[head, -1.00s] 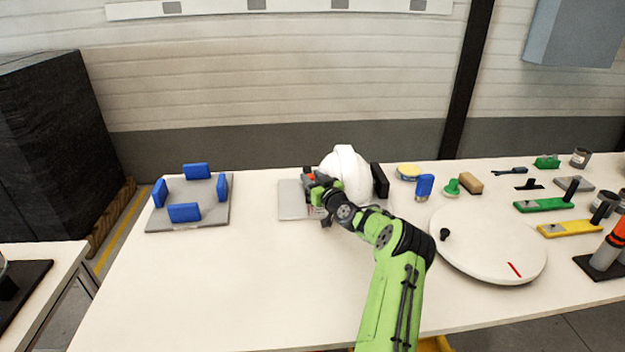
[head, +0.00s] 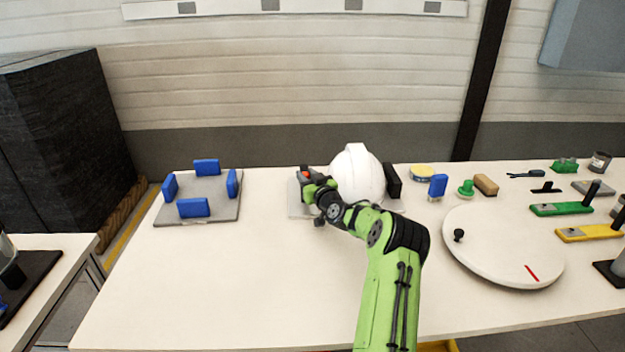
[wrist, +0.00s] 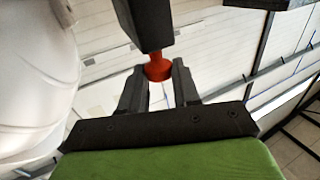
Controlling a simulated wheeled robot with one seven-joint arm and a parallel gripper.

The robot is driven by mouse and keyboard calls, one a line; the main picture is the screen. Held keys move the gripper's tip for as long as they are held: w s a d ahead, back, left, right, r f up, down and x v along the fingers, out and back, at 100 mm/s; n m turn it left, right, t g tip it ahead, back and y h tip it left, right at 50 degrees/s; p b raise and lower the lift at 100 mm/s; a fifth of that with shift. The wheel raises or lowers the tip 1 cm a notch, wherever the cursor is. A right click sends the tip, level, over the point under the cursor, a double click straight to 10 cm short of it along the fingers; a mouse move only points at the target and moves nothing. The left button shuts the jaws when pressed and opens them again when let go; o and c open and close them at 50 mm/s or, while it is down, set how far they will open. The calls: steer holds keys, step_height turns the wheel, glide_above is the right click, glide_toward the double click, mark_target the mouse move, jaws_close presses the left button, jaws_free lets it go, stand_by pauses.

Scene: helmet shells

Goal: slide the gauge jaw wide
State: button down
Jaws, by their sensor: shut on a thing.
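The gauge has a light grey base plate (head: 296,207) on the bench, with a black fixed jaw (head: 393,180) at its right. A white helmet shell (head: 357,172) stands on the plate between the jaws; it also shows at the left of the wrist view (wrist: 35,80). The black sliding jaw (wrist: 150,22) carries a red knob (wrist: 158,66). My gripper (head: 312,186) is at the plate's left part, left of the helmet. In the wrist view its two fingers (wrist: 160,78) are shut on the red knob. My arm hides part of the plate's front.
A grey plate (head: 190,218) with several blue blocks lies at the left. A white turntable (head: 490,262) with a black knob is at the right. Small tools and a green bar (head: 560,209) lie farther right. The bench front left is clear.

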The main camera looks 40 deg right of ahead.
steer(key=shift+w+a, duration=0.15)
steer(key=shift+a, duration=0.1)
steer(key=c, duration=0.8)
jaws_free()
steer(key=shift+c, duration=0.2)
steer(key=shift+s, duration=0.2)
steer(key=v, duration=1.5)
steer(key=shift+s, duration=0.15)
